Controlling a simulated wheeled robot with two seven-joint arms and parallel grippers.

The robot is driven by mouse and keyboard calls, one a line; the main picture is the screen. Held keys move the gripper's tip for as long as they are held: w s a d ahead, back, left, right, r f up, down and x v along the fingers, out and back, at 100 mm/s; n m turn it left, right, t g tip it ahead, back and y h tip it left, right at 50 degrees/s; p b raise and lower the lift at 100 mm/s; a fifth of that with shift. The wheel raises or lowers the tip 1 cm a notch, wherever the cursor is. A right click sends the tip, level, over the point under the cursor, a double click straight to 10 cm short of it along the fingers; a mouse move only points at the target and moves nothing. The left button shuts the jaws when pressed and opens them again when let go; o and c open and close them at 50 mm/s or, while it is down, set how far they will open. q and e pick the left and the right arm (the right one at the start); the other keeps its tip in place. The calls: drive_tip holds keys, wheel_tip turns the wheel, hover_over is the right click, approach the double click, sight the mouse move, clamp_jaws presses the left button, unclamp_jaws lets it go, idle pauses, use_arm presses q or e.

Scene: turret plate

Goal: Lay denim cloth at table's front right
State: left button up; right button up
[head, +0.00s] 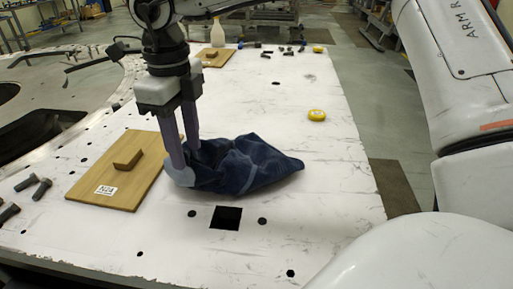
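The dark blue denim cloth (250,166) lies crumpled on the white table (335,195), near the middle of its width and toward the front. My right gripper (187,164) points down at the cloth's left end. Its two grey fingers stand apart, one nearer the front and one farther back, with the cloth's left edge at their tips. Any contact between the fingertips and the cloth is hidden. My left gripper is out of view.
A wooden board (117,172) with a block handle and a label lies left of the gripper. Bolts (41,189) lie at the left edge. A yellow tape measure (317,115) lies behind the cloth. A spray bottle (217,33) stands at the back. The front right is clear, with small holes.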

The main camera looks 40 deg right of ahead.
drive_tip(key=c, duration=0.3)
drive_tip(key=shift+w+r, duration=0.2)
drive_tip(key=c, duration=0.4)
drive_tip(key=w+r, duration=0.2)
drive_tip(key=shift+r, duration=0.3)
clamp_jaws()
wheel_tip(320, 180, down, 3)
drive_tip(key=shift+s+r, duration=0.1)
